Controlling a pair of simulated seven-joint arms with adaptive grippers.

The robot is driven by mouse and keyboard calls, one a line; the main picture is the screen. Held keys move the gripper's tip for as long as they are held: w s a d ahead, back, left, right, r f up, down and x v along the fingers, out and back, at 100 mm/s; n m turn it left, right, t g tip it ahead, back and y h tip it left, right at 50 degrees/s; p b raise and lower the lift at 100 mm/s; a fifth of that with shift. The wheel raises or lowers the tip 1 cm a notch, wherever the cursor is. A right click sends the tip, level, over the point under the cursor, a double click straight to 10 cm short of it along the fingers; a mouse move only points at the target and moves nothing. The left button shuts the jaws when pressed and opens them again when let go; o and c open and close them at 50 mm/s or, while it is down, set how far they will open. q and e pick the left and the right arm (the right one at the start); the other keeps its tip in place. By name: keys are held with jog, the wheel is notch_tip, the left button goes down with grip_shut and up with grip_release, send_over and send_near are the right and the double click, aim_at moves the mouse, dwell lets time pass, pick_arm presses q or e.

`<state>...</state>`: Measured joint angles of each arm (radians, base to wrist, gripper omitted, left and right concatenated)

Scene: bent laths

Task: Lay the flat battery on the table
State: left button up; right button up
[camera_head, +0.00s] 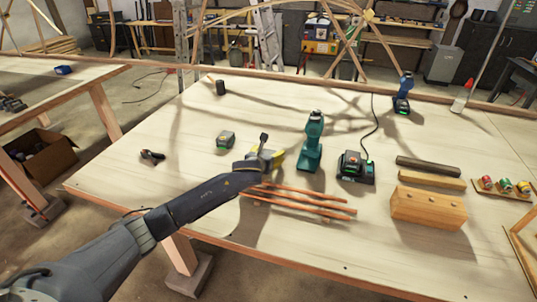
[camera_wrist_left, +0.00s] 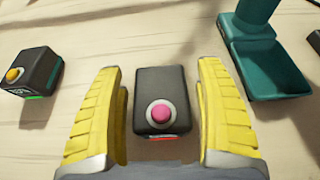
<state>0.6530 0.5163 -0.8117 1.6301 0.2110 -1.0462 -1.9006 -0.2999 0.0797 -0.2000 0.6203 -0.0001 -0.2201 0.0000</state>
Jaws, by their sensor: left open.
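A black battery with a pink button and a small red light (camera_wrist_left: 160,103) sits between the yellow fingers of my left gripper (camera_wrist_left: 160,80) in the left wrist view. The fingers are open, with narrow gaps on both sides of it. My right gripper is out of view.
A black charger (camera_head: 356,168) with a cable stands right of the drill. Copper-coloured rods (camera_head: 305,200) lie in front of the gripper. A blue tool (camera_head: 404,92) stands behind. The table's back middle is clear.

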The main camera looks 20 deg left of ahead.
pick_arm(q)
jog(key=shift+r, duration=0.15)
jog(key=v, duration=1.2)
dwell(1.5)
